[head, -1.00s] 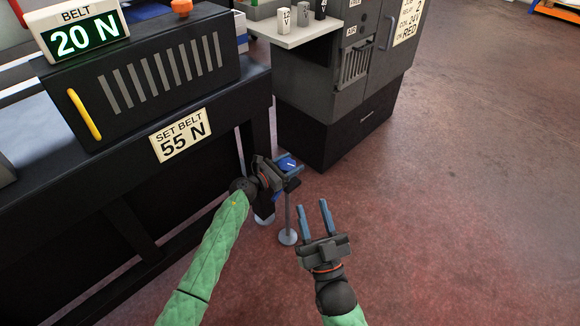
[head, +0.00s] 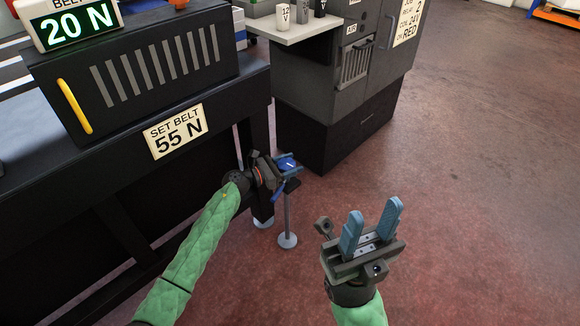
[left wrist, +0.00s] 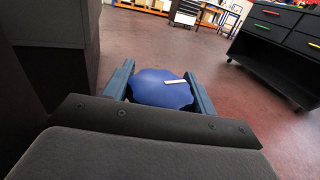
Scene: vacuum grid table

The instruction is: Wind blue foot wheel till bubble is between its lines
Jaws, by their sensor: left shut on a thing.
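The blue foot wheel (head: 287,163) is a scalloped blue knob with a white mark, low beside the dark bench. It fills the space between my left fingers in the left wrist view (left wrist: 160,88), with its white mark (left wrist: 175,82) toward the upper right. My left gripper (head: 285,170) is shut on it, a finger at each side. My right gripper (head: 371,222) is open and empty, over the floor to the right, fingers pointing up in the picture. I see no bubble or lines in either view.
The dark bench (head: 225,109) carries a "SET BELT 55 N" sign (head: 174,131) and a "20 N" display (head: 75,24). A grey cabinet (head: 330,105) stands behind the wheel. The red floor (head: 480,180) at right is clear.

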